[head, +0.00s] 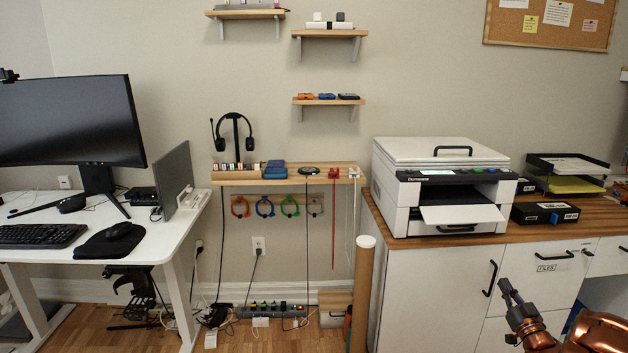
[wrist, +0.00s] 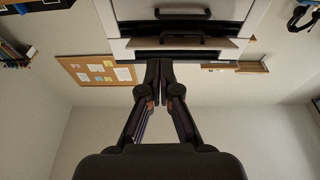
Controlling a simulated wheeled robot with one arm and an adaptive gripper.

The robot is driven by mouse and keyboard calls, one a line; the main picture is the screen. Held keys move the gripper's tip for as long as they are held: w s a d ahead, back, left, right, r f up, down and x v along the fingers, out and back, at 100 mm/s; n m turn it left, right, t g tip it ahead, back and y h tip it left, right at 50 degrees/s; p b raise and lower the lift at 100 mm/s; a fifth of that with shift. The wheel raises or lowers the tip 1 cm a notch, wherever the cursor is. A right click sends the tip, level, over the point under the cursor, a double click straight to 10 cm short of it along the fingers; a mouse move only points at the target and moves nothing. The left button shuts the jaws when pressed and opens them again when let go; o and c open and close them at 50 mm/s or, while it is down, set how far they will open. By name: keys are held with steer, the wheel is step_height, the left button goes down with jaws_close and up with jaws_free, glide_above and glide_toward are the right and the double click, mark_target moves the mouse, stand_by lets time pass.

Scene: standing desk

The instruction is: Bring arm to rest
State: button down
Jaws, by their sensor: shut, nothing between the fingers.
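My gripper (head: 509,291) is at the lower right of the head view, in front of the white cabinet (head: 450,281) and below the printer (head: 440,186). My copper-coloured arm runs off the lower right corner. In the wrist view my gripper (wrist: 152,68) has its two dark fingers together, with nothing between them. The wrist picture is upside down, with the printer (wrist: 185,22) at its top edge. My gripper looks apart from the cabinet, though the exact gap is hard to tell.
A white desk (head: 40,216) with a monitor (head: 68,121) stands at the left. A wooden shelf (head: 340,177) holds small items and cables. A cardboard tube (head: 361,295) stands beside the cabinet. Black cabinet handles (head: 490,278) stick out near my gripper.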

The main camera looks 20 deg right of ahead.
steer(key=w+a+r+g, duration=0.2)
steer(key=w+a+g, duration=0.4)
steer(key=w+a, duration=0.3)
steer(key=s+a+r+g+y, duration=0.1)
steer(key=s+a+r+g, duration=0.15)
steer(key=a+g, duration=0.75)
steer(key=s+a+g+y, duration=0.1)
steer(key=s+a, duration=0.7)
steer(key=a, duration=0.4)
steer(key=s+a+y, duration=0.2)
steer(key=s+a, duration=0.6)
steer(key=a, duration=0.4)
steer(key=s+a+r+n+g+y, duration=0.1)
steer(key=s+a+n+g, duration=0.15)
steer(key=s+a, duration=0.65)
steer(key=s+a+r+n+g+y, duration=0.1)
steer(key=s+a+g, duration=0.35)
steer(key=s, duration=0.85)
step_height(320, 180, up, 20)
steer(key=a+t+p, duration=0.1)
steer(key=t+p, duration=0.1)
steer(key=p, duration=1.7)
steer(key=shift+w+r, duration=0.25)
steer(key=shift+w, duration=0.2)
